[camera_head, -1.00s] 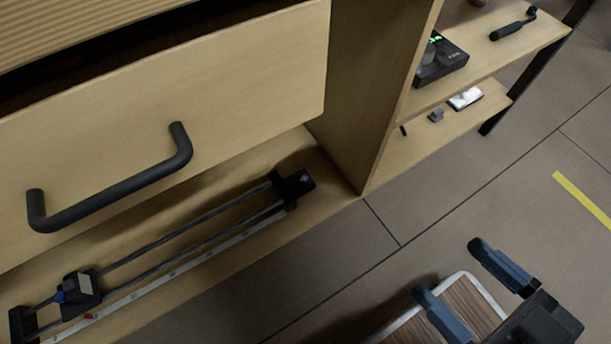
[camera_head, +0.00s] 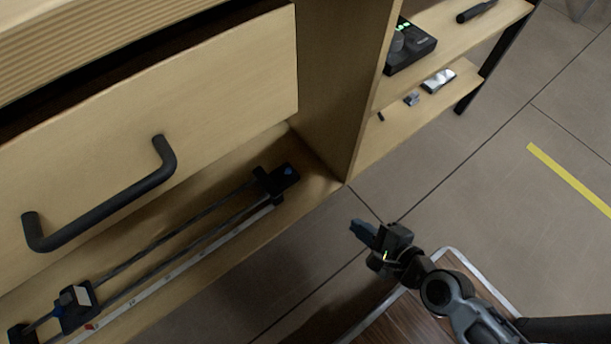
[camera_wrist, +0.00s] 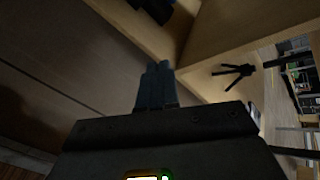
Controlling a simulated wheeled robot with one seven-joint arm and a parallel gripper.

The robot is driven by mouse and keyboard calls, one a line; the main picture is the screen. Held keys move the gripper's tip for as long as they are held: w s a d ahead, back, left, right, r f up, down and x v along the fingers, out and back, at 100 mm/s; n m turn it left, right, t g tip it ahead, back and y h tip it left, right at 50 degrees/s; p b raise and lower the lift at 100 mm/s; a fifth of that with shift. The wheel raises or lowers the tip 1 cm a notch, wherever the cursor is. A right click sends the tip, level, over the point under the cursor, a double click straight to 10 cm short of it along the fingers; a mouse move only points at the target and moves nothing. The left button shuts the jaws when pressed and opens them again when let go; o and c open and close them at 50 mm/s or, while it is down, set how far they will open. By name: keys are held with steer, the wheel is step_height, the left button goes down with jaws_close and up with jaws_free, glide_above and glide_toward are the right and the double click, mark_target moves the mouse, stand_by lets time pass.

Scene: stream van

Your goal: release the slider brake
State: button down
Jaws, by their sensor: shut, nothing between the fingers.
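The slider lies on the low shelf under the drawer in the head view: two dark rails (camera_head: 185,240) run from a black end block (camera_head: 277,181) to another block at the lower left. A black carriage (camera_head: 76,306) with a pale top sits near the lower-left end. A small blue part shows at its left side; I cannot tell its exact shape. My gripper (camera_head: 364,233) is in front of the shelf, to the right of the black end block and apart from it. Its blue-grey fingers (camera_wrist: 157,86) are together and empty in the wrist view.
A drawer (camera_head: 150,110) with a black bar handle (camera_head: 105,208) overhangs the slider. An upright panel (camera_head: 335,90) stands right of the slider. Side shelves hold a black device (camera_head: 410,48) and small items.

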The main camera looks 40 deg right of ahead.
mark_target(287, 172)
steer(key=w+f+m+y, duration=0.1)
steer(key=w+f+m, duration=0.2)
steer(key=w+m, duration=0.4)
steer(key=shift+w+d+f+m+t+p, duration=0.15)
steer(key=shift+w+d+m+t+p, duration=0.2)
steer(key=shift+m, duration=0.65)
steer(key=shift+w+a, duration=0.1)
steer(key=b+x, duration=0.3)
steer(key=x, duration=0.6)
steer(key=shift+a+f, duration=0.1)
steer(key=shift+f, duration=0.1)
steer(key=w, duration=0.3)
steer(key=shift+w+a+r, duration=0.1)
steer(key=shift+a+r, duration=0.15)
steer(key=shift+r, duration=0.1)
steer(key=shift+w+a+r, duration=0.1)
steer(key=shift+w+a, duration=0.05)
steer(key=shift+w, duration=0.45)
steer(key=shift+r+p, duration=0.2)
steer(key=shift+p, duration=0.5)
